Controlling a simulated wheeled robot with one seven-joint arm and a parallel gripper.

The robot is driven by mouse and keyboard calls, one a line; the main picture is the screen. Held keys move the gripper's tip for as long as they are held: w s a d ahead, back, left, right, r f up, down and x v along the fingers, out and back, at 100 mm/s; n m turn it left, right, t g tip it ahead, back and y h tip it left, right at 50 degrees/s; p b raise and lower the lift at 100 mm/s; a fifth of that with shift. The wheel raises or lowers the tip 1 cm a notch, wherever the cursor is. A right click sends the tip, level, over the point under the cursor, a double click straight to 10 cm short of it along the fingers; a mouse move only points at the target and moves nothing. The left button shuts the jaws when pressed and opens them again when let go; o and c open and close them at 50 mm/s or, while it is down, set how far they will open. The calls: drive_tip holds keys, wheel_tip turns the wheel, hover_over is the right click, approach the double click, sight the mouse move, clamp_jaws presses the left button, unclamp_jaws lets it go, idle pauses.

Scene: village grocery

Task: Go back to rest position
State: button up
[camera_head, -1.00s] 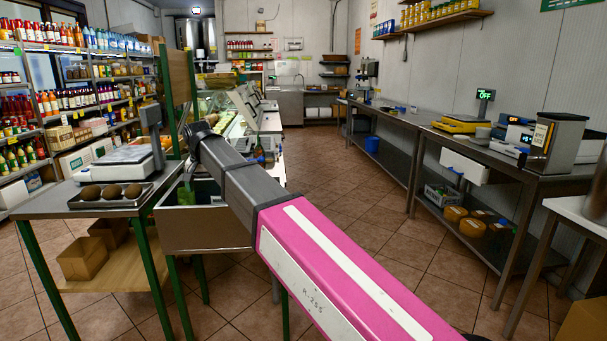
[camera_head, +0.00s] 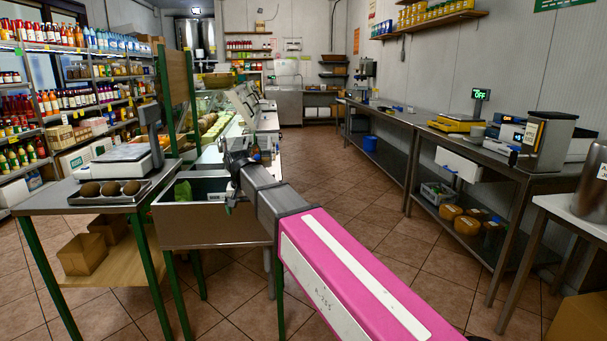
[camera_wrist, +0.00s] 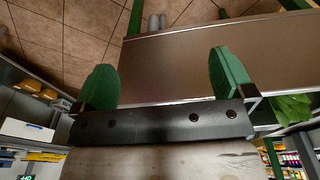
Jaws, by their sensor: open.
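My gripper (camera_wrist: 165,82) is open and empty in the wrist view, with its two green finger pads spread apart. In the head view my arm reaches forward from the lower right, and its end (camera_head: 233,178) is over the right side of a metal bin (camera_head: 215,228). The bin's flat front panel (camera_wrist: 190,60) shows between and beyond the fingers in the wrist view. A green leafy item (camera_wrist: 292,108) is in the bin, to the right of the fingers in the wrist view. It also shows in the head view (camera_head: 183,190).
A steel table (camera_head: 62,200) at left carries a scale (camera_head: 122,160) and a tray (camera_head: 140,196) holding three round brown items. Stocked shelves line the left wall. A long workbench (camera_head: 425,128) runs along the right. The tiled aisle (camera_head: 330,175) between is clear.

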drive_tip(key=s+d+f, duration=0.1)
drive_tip(key=d+f, duration=0.6)
drive_tip(key=d, duration=0.3)
drive_tip(key=s+d+f, duration=0.1)
drive_tip(key=d+f, duration=0.7)
drive_tip(key=d, duration=0.1)
drive_tip(key=s+d+f, duration=0.5)
drive_tip(key=d+f, duration=0.1)
drive_tip(key=d, duration=0.3)
drive_tip(key=s+d+f+m+g, duration=0.1)
drive_tip(key=s+d+f, duration=0.4)
drive_tip(key=d, duration=0.5)
drive_tip(key=shift+s+d+f, duration=0.2)
drive_tip(key=shift+d+f, duration=0.05)
drive_tip(key=shift+f, duration=0.4)
